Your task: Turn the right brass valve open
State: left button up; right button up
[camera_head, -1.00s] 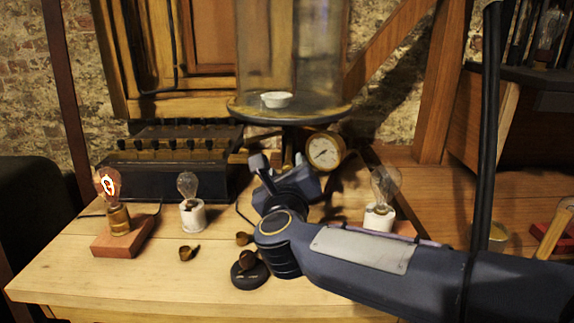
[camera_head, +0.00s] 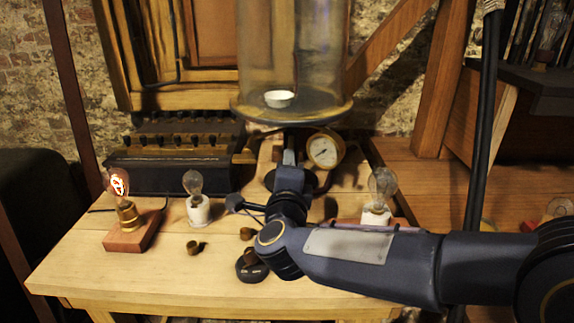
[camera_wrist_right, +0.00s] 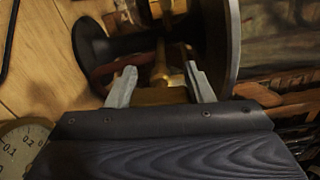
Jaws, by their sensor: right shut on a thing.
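The right brass valve (camera_wrist_right: 160,72) shows in the right wrist view as a brass piece between the two pale fingers, under the edge of a dark round plate. My right gripper (camera_wrist_right: 161,84) is shut on it. In the head view my right gripper (camera_head: 289,158) reaches in under the round plate (camera_head: 300,121) that carries the glass jar (camera_head: 310,60), left of the pressure gauge (camera_head: 323,150). There the gripper and wrist hide the valve. I cannot tell how far the valve is turned. My left gripper is not in view.
A lit bulb on a red block (camera_head: 125,240) and an unlit bulb in a white socket (camera_head: 198,210) stand at left. Another bulb (camera_head: 382,187) stands just behind my right forearm. Small brown pieces (camera_head: 196,247) lie in front. The table's front left (camera_head: 110,280) is clear.

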jog(key=shift+f+n, duration=0.1)
jog(key=shift+n, duration=0.6)
jog(key=shift+p, duration=0.35)
jog(key=o, duration=1)
jog(key=shift+c, duration=0.2)
jog(key=shift+s, duration=0.1)
jog(key=s, duration=0.7)
jog(key=shift+s, duration=0.4)
